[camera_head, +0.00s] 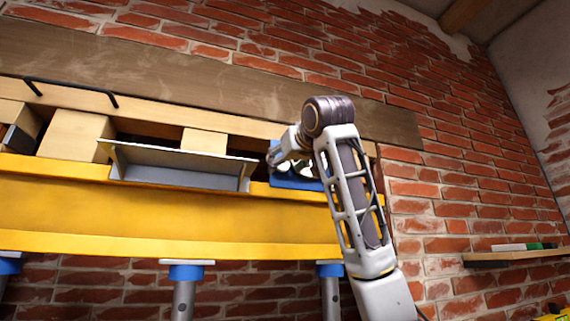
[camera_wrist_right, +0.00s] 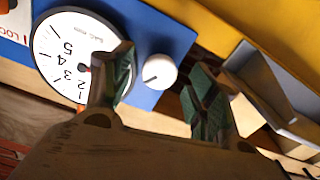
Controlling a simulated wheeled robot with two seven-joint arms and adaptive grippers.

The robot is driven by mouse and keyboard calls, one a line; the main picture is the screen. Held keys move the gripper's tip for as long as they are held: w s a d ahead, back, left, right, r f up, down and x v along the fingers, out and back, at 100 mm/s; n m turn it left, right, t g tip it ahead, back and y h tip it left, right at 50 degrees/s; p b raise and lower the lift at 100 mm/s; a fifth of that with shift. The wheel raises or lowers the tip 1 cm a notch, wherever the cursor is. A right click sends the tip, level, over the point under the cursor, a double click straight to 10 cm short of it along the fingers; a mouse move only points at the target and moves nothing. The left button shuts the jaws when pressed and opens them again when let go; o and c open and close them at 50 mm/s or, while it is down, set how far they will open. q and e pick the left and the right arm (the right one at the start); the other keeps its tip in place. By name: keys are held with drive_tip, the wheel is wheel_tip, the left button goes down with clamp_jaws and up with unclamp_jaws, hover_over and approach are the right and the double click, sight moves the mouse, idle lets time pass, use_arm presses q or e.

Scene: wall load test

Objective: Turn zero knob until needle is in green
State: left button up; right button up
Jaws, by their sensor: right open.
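The zero knob (camera_wrist_right: 160,72) is a small white round knob with a dark mark, on a blue panel (camera_wrist_right: 160,36). Beside it on the panel is a white dial (camera_wrist_right: 62,48) with black numbers, partly covered by one finger. I cannot make out the needle clearly, and no green zone shows. My right gripper (camera_wrist_right: 158,62) is open, with its two fingers on either side of the knob and apart from it. In the head view the right gripper (camera_head: 286,158) is at the blue panel (camera_head: 290,182), which my arm mostly hides. My left gripper is not in view.
A yellow beam (camera_head: 150,212) runs along the brick wall below the panel. A grey metal tray (camera_head: 180,165) sticks out left of the panel. Wooden blocks (camera_head: 75,135) stand further left. A small shelf (camera_head: 520,256) is at the right.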

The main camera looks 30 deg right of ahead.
drive_tip(key=v, duration=1.1)
drive_tip(key=shift+a+f, duration=0.1)
idle(0.5)
